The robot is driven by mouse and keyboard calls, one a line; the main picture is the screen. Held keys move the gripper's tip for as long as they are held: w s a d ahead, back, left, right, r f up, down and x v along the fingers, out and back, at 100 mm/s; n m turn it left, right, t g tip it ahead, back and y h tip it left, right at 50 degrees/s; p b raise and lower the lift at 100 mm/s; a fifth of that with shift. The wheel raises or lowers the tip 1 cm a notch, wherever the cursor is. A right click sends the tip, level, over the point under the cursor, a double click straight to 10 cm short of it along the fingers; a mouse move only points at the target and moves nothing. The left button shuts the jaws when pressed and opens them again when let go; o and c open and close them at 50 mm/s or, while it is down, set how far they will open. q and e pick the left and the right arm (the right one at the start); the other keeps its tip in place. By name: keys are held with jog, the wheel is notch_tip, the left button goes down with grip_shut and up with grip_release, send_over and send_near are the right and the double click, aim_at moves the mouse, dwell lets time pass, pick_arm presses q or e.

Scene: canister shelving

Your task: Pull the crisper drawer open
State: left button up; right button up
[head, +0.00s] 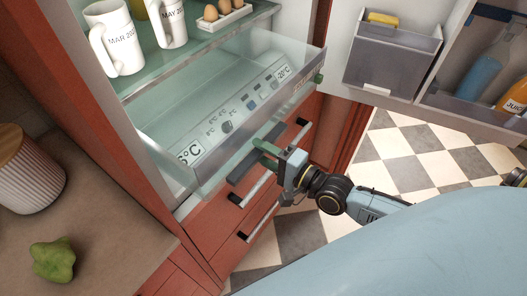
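The clear crisper drawer (226,158) sits low in the fridge, under the glass shelf. Its front stands out past the shelf edge, so it is partly open, and its inside looks empty. A dark grey bar handle (241,172) runs along its front. My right gripper (267,154) is at this handle, its green-padded fingers on either side of the bar near the middle, and looks shut on it. The exact finger contact is partly hidden. My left gripper is not in view.
Mugs (121,42) and an egg tray (224,16) stand on the shelf (190,58) above. The open fridge door with a clear bin (393,58) is at the right. Red drawers with bar handles (262,220) lie below. A counter with a ribbed canister (27,178) is at the left.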

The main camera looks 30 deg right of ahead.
jog(key=b+v, duration=0.1)
jog(key=v, duration=1.2)
jog(key=shift+s+d, duration=0.15)
dwell(0.4)
jog(key=s+d+f+n+g+h+b, duration=0.2)
jog(key=d+f+n, duration=0.1)
jog(key=f, duration=0.9)
jog(key=s+d+f+n+g+h+b, duration=0.2)
jog(key=s+f+g+h, duration=0.1)
jog(key=f, duration=1)
jog(key=s+d+f+n+g+h+b, duration=0.2)
jog(key=d+f+n, duration=0.1)
jog(key=f, duration=0.9)
jog(key=s+a+f+n+g+b, duration=0.1)
jog(key=s+a+f+n+g, duration=0.2)
jog(key=s+f, duration=0.6)
jog(key=s+a+f+n+g+b, duration=0.2)
jog(key=s+a+f+n+g, duration=0.2)
jog(key=s+f, duration=0.5)
jog(key=s+a+g, duration=0.1)
jog(key=a, duration=0.1)
jog(key=shift+a+f+h, duration=0.15)
jog(key=shift+a+h, duration=0.2)
jog(key=shift+h, duration=0.05)
